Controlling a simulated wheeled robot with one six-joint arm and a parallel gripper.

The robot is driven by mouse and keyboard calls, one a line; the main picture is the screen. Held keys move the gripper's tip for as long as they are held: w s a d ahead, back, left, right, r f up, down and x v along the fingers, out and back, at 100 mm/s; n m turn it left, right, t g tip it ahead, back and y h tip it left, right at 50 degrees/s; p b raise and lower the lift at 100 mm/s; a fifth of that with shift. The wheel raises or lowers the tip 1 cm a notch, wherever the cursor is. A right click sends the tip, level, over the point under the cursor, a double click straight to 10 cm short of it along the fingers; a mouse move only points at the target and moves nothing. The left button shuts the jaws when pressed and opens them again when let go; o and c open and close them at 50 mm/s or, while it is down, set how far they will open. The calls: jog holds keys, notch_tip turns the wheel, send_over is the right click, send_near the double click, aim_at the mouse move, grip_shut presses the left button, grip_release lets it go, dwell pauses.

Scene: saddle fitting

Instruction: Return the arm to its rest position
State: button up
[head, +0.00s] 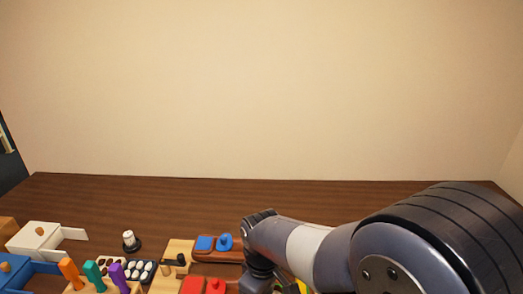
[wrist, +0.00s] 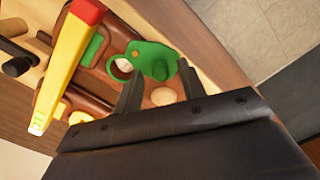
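My arm (head: 315,250) reaches in from the right in the head view and bends down near the bottom edge. My gripper is hidden there behind the arm and the picture edge. In the wrist view my gripper (wrist: 158,74) shows two dark fingers spread apart, with nothing clearly held between them. A green piece (wrist: 152,58) with a looped shape lies beyond the fingertips on a brown wooden base. I cannot tell how far the fingers are from it.
A red and yellow bar (wrist: 68,65) stands close left of the gripper in the wrist view. On the table (head: 150,190) are a white box (head: 36,238), coloured pegs (head: 92,272), a blue piece (head: 224,242) and a red piece (head: 203,286). The table's back is clear.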

jog(key=shift+r, duration=0.1)
jog(key=shift+r+n, duration=0.3)
jog(key=shift+r, duration=0.05)
notch_tip(320, 180, up, 10)
notch_tip(320, 180, down, 11)
jog(key=shift+s+f, duration=0.1)
jog(key=shift+w+m, duration=0.2)
jog(key=shift+m, duration=0.4)
jog(key=m, duration=0.1)
jog(key=w+m, duration=0.1)
jog(key=m, duration=0.3)
jog(key=w+m, duration=0.1)
jog(key=m, duration=0.3)
jog(key=shift+w+d, duration=0.2)
jog(key=shift+d, duration=0.1)
jog(key=m, duration=0.3)
jog(key=w+d+m, duration=0.1)
jog(key=m, duration=0.1)
jog(key=shift+d+b, duration=0.1)
jog(key=shift+b, duration=0.25)
jog(key=m, duration=0.2)
jog(key=d+m, duration=0.1)
jog(key=m, duration=0.3)
jog(key=shift+w+d+b, duration=0.15)
jog(key=shift+d+b, duration=0.1)
jog(key=shift+b, duration=0.05)
